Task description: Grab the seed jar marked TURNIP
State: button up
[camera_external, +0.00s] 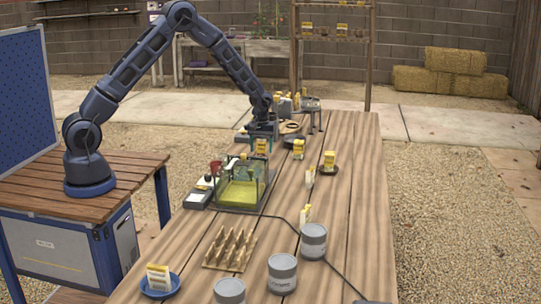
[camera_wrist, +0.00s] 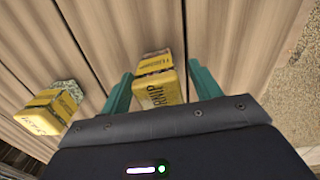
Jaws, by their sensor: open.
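A yellow-labelled seed jar (camera_wrist: 155,88) stands between the two green fingers of my gripper (camera_wrist: 163,90) in the wrist view. Its label is upside down and seems to end in "NIP"; the full word is hard to read. The fingers are open, one on each side, with a gap at the left finger. In the external view my gripper (camera_external: 262,133) is low over the bench, with a yellow jar (camera_external: 261,148) just below it. Another yellow jar (camera_wrist: 48,118) stands to the left in the wrist view, its label too small to read surely.
More yellow-labelled items stand along the wooden bench (camera_external: 350,200), including ones to the right (camera_external: 299,148) and (camera_external: 329,160). A glass tank (camera_external: 240,192) is in front of my gripper. Grey cans (camera_external: 313,241), a spiked board (camera_external: 231,248) and a blue dish (camera_external: 160,288) are nearer the camera.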

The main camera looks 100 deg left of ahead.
jog(key=shift+f, duration=0.1)
jog(key=shift+c, duration=0.4)
jog(key=c, duration=1)
jog(key=shift+c, duration=0.2)
